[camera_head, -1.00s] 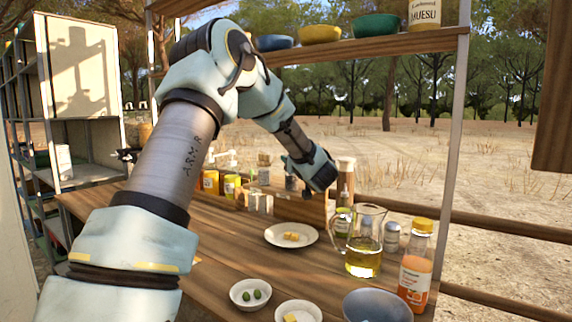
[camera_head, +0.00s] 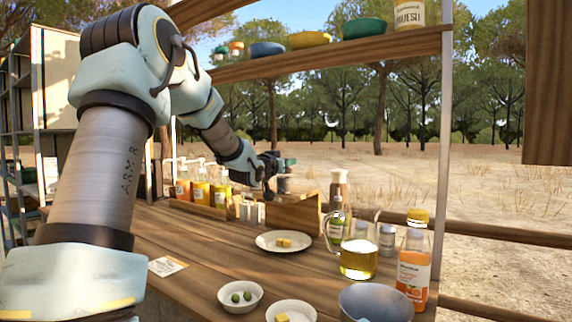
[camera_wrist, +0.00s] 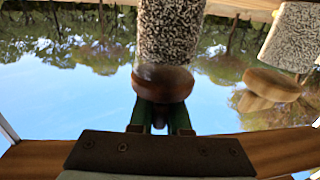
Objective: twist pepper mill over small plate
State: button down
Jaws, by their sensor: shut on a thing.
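My gripper (camera_head: 280,164) is above the wooden caddy at the back of the counter. In the wrist view the green fingers of my gripper (camera_wrist: 161,117) are shut at the dark brown top of a speckled mill (camera_wrist: 171,30). I take this as the pepper mill; its far end is out of that view. In the head view it is small and partly hidden by my gripper. A white plate (camera_head: 262,245) with yellow cubes lies nearer on the counter. A smaller white plate (camera_head: 272,317) with a yellow piece is at the front edge of the view.
A second speckled jar with a wooden top (camera_wrist: 275,80) is beside the mill. The wooden caddy (camera_head: 296,213) stands behind the plate. A glass oil jug (camera_head: 358,258), an orange bottle (camera_head: 413,265), a grey bowl (camera_head: 375,304) and an olive bowl (camera_head: 240,305) crowd the right and front.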

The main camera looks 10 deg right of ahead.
jog(key=g+h+p, duration=0.1)
jog(key=m+g+h+p, duration=0.1)
jog(key=p, duration=0.1)
jog(key=shift+s+d+r+m, duration=0.1)
jog(key=shift+r+m, duration=0.15)
jog(key=shift+m, duration=0.05)
jog(key=m+g+h+p, duration=0.1)
jog(key=p, duration=0.1)
jog(key=shift+s+d+f+p, duration=0.1)
jog(key=shift+s+d+p, duration=0.05)
jog(key=shift+p, duration=0.15)
jog(key=shift+m+g, duration=0.4)
jog(key=shift+g, duration=0.1)
jog(key=c, duration=0.9)
grip_release()
jog(key=shift+f, duration=0.1)
jog(key=shift+s, duration=0.1)
jog(key=b+v, duration=0.1)
jog(key=v, duration=0.9)
jog(key=shift+s+a+f+b, duration=0.15)
jog(key=shift+a+f+b, duration=0.05)
jog(key=shift+a+b, duration=0.1)
